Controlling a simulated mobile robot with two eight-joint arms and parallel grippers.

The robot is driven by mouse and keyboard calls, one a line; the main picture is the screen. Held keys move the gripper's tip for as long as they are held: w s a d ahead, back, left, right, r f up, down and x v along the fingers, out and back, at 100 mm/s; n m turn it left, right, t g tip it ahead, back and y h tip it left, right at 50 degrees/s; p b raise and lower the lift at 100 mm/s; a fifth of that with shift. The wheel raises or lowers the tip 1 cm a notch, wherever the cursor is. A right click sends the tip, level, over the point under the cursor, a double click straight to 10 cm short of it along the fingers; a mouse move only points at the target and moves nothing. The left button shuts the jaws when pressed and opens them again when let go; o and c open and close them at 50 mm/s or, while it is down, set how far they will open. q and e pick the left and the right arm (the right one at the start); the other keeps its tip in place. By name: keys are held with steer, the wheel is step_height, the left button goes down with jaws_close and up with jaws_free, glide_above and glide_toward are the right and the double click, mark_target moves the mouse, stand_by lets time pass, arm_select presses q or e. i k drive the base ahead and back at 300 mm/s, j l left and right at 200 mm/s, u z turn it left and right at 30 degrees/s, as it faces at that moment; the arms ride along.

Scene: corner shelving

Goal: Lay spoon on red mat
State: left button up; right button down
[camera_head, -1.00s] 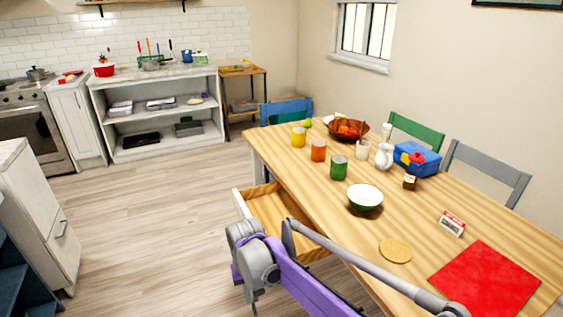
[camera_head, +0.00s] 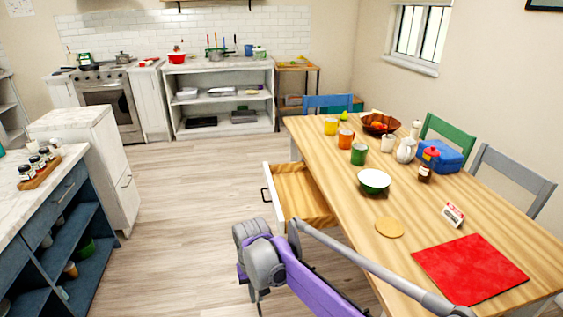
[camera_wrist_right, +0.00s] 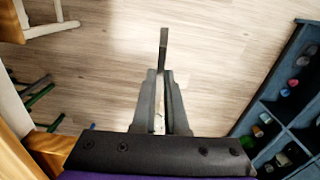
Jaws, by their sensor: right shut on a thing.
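The red mat (camera_head: 470,268) lies flat on the near right part of the wooden table, with nothing on it. My right gripper (camera_wrist_right: 160,78) is shut on a thin dark strip (camera_wrist_right: 163,48), likely the spoon's handle, which sticks out past the fingertips over the floor. The held thing cannot be made out there. My left gripper is not in view.
An open, empty drawer (camera_head: 296,200) juts from the table (camera_head: 430,205). A round cork mat (camera_head: 390,227), a green-white bowl (camera_head: 374,181) and a small white-red box (camera_head: 453,214) are near the red mat. Cups stand farther back. A blue cabinet (camera_head: 88,235) stands left; floor between is clear.

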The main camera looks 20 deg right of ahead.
mark_target(490, 258)
steer(key=k+l+u, duration=0.45)
steer(key=k, duration=0.25)
steer(key=k+l+u, duration=0.4)
steer(key=k+l, duration=0.25)
steer(key=k+l+u, duration=0.1)
steer(key=l, duration=0.2)
steer(key=k+l+u, duration=0.1)
steer(key=l, duration=0.2)
steer(key=k+l+u, duration=0.1)
steer(key=k+l, duration=0.1)
steer(key=l, duration=0.1)
